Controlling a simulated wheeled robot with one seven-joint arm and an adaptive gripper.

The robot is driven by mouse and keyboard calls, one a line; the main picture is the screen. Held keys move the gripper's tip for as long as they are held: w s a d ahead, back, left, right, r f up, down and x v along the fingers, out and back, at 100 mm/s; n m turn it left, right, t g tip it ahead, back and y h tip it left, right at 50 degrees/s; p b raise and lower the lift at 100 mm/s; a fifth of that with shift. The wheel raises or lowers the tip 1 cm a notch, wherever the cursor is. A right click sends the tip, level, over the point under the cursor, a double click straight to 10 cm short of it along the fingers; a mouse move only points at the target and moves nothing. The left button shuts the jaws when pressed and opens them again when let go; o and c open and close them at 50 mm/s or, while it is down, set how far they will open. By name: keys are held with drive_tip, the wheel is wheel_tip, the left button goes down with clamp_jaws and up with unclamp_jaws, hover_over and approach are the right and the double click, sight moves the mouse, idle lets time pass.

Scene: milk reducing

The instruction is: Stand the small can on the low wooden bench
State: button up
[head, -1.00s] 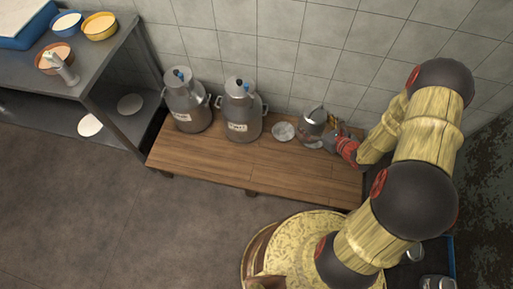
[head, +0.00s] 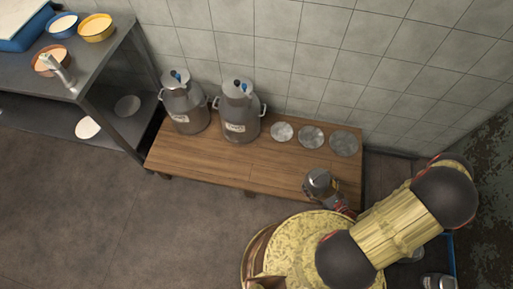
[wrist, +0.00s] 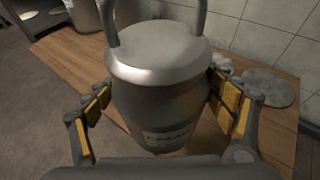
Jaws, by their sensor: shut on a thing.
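The small can (head: 318,181) is a grey metal can with a lid and a handle. It appears over the front right part of the low wooden bench (head: 215,160). My gripper (head: 334,201) is shut on it from the front right. In the wrist view the can (wrist: 158,75) looks roughly upright, with a label on its near side. The fingers of my gripper (wrist: 160,105) clasp its body left and right.
Two larger cans (head: 186,108) (head: 239,115) stand at the left and middle of the bench. Several grey discs (head: 311,137) lie along its back right. A metal shelf unit (head: 110,75) with bowls stands at the left. The front middle of the bench is clear.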

drive_tip(key=shift+s+a+f, duration=0.4)
drive_tip(key=shift+s+f, duration=0.15)
drive_tip(key=shift+s, duration=0.2)
drive_tip(key=shift+w, duration=0.1)
drive_tip(key=w+d+f+b, duration=0.2)
drive_tip(key=w+f+b, duration=0.2)
drive_tip(key=w+f, duration=0.2)
drive_tip(key=w+d+f+b, duration=0.2)
drive_tip(key=w+f+b, duration=0.2)
drive_tip(key=w+f, duration=0.3)
drive_tip(key=shift+d, duration=0.35)
drive_tip(key=o, duration=2.1)
drive_tip(key=shift+f, duration=0.1)
drive_tip(key=shift+c, duration=0.2)
